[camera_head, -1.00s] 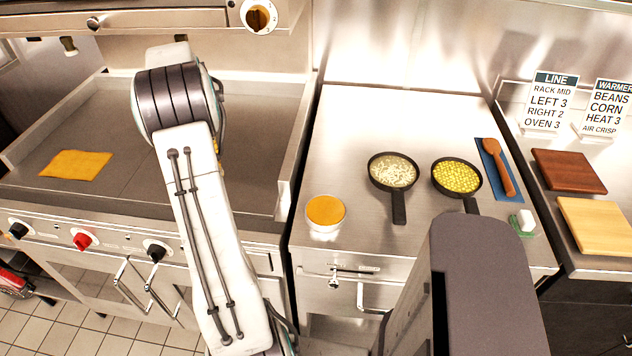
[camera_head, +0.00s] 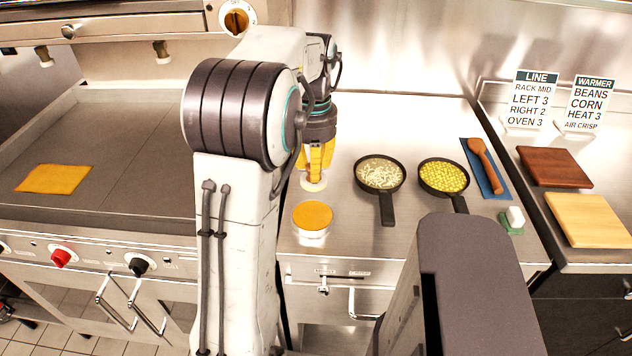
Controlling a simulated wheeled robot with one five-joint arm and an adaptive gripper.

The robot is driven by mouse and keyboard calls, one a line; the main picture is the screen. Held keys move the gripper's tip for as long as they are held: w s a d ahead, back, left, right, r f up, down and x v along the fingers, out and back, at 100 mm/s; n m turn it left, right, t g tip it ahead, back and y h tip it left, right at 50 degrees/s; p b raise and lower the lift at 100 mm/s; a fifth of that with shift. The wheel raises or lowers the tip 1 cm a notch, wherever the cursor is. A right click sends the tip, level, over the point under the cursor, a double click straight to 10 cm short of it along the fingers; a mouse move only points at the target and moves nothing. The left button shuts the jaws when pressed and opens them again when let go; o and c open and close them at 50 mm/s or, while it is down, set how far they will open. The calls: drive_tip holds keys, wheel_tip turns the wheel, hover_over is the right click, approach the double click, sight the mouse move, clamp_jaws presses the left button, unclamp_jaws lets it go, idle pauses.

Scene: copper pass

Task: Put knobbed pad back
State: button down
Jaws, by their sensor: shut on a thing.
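My gripper (camera_head: 315,166), with yellow fingers, points down over the left part of the steel counter, behind the orange-topped round container (camera_head: 312,216). It is shut on a pale round pad, the knobbed pad (camera_head: 313,184), whose disc shows just under the fingertips. The orange-topped container stands upright, nearer the counter's front edge.
A pan of pale food (camera_head: 380,172) and a pan of corn (camera_head: 444,177) stand right of my gripper. A wooden spoon (camera_head: 484,160) lies on a blue mat. A white-and-green item (camera_head: 513,220) is near two boards. An orange sheet (camera_head: 54,178) lies on the griddle.

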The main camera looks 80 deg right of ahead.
drive_tip(key=d+f+p, duration=0.1)
drive_tip(key=d+f, duration=0.1)
drive_tip(key=d, duration=0.1)
drive_tip(key=d+f+p, duration=0.1)
drive_tip(key=d+f, duration=0.1)
drive_tip(key=d, duration=0.2)
drive_tip(key=w+d+f+p, duration=0.1)
drive_tip(key=d+f, duration=0.2)
drive_tip(key=d, duration=0.1)
drive_tip(key=shift+d, duration=0.1)
drive_tip(key=shift+f, duration=2)
drive_tip(key=shift+f, duration=0.15)
drive_tip(key=c, duration=1)
unclamp_jaws()
drive_tip(key=shift+c, duration=0.2)
